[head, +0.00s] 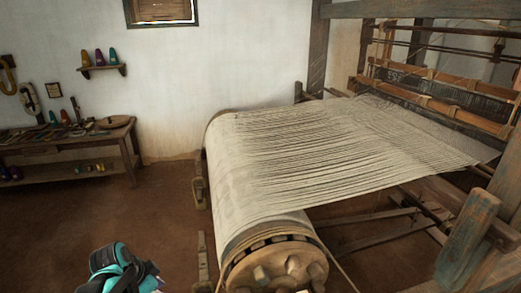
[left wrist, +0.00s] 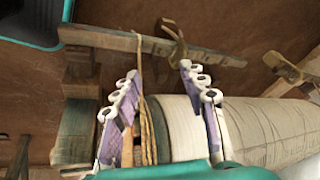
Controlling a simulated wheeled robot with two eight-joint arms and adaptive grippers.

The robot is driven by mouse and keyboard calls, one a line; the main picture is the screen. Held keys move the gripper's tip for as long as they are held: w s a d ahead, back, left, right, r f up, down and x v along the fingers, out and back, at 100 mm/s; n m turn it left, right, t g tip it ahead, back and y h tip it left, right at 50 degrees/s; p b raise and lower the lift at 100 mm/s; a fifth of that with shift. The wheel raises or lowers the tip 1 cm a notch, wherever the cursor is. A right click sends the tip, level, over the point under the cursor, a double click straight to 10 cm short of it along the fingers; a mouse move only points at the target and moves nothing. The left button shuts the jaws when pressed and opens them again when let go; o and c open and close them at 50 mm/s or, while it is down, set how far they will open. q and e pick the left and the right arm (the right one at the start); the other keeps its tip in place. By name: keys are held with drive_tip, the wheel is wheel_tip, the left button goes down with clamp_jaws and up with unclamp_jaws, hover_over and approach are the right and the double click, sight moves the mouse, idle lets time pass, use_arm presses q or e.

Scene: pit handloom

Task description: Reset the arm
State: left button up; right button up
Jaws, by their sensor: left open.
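My left arm shows in the head view at the bottom left as a teal and black piece, low over the floor and left of the loom's front roller. In the left wrist view my left gripper (left wrist: 160,72) has its two purple, white-knuckled fingers spread wide apart. It is open, with no object clamped between the fingers. A tan rope (left wrist: 147,125) shows in the gap close to one finger; I cannot tell whether they touch. The cloth roller (left wrist: 180,128) lies behind the fingers. My right gripper is in neither view.
The loom's cloth-covered warp (head: 300,150) and roller end (head: 275,268) fill the middle and right. Wooden floor brackets (head: 199,190) stand beside the roller. A workbench (head: 130,150) with tools is at the left wall. The brown floor (head: 150,215) between is clear.

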use_arm(q)
drive_tip(key=s+d+r+n+t+y, duration=0.1)
drive_tip(key=s+d+r+n+t, duration=0.2)
drive_tip(key=s+d+n, duration=0.6)
drive_tip(key=s+d+r, duration=0.1)
drive_tip(key=s+r, duration=0.1)
drive_tip(key=s, duration=0.1)
drive_tip(key=shift+d+n+y, duration=0.15)
drive_tip(key=shift+n+y, duration=0.15)
drive_tip(key=shift+y, duration=0.1)
